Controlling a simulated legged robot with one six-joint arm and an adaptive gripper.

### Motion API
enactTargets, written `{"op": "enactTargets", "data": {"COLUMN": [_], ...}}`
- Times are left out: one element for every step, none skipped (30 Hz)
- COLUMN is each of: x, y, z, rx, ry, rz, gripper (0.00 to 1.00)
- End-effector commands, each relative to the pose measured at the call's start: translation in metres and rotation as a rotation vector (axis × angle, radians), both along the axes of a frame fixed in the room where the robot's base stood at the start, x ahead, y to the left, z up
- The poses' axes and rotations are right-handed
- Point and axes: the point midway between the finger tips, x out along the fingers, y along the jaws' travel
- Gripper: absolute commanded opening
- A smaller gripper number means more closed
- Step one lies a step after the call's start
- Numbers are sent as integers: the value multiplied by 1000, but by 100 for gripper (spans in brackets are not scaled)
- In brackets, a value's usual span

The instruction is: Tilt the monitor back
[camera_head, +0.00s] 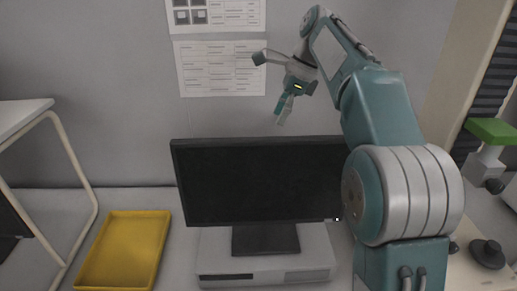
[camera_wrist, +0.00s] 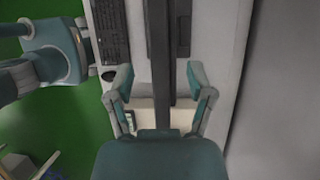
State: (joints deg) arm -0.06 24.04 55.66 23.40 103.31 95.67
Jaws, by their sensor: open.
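The black monitor (camera_head: 260,180) stands upright on its stand (camera_head: 265,239), with its screen facing my head camera. My arm covers part of its right side. My gripper (camera_head: 270,88) is open and empty above the monitor's top edge, with a visible gap in the head view. In the wrist view the monitor (camera_wrist: 159,55) shows edge-on from above as a dark strip. It runs between the two spread fingers of my gripper (camera_wrist: 161,78). I see no contact between the fingers and the monitor.
The monitor's stand rests on a pale flat box (camera_head: 215,268). A yellow tray (camera_head: 125,250) lies at left, near a white-framed table (camera_head: 75,150). A keyboard (camera_wrist: 110,30) and dark mouse (camera_wrist: 108,76) show in the wrist view. A grey wall (camera_head: 110,60) with paper sheets (camera_head: 220,68) stands behind.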

Motion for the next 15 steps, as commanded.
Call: {"op": "enactTargets", "data": {"x": [-1,-1,-1,-2,-2,-3,-3,-3,-4,-4,-5,-5,-5,-6,-6], "y": [1,3,6,8,10,14,17,19,22,24,26,29,31,32,35], "z": [-4,-7,-12,-16,-20,-26,-31,-35,-42,-47,-51,-58,-63,-68,-74], "rx": [0,0,-1,-1,-2,-3,-4,-4,-4,-4,-4,-4,-4,-4,-4], "ry": [1,2,2,1,2,1,2,1,2,2,2,2,2,1,0], "rz": [0,1,2,3,3,3,3,4,4,4,4,4,3,3,3], "gripper": [69,69,69,69,69,69,69,69,69,69,69,69,69,69,69]}}
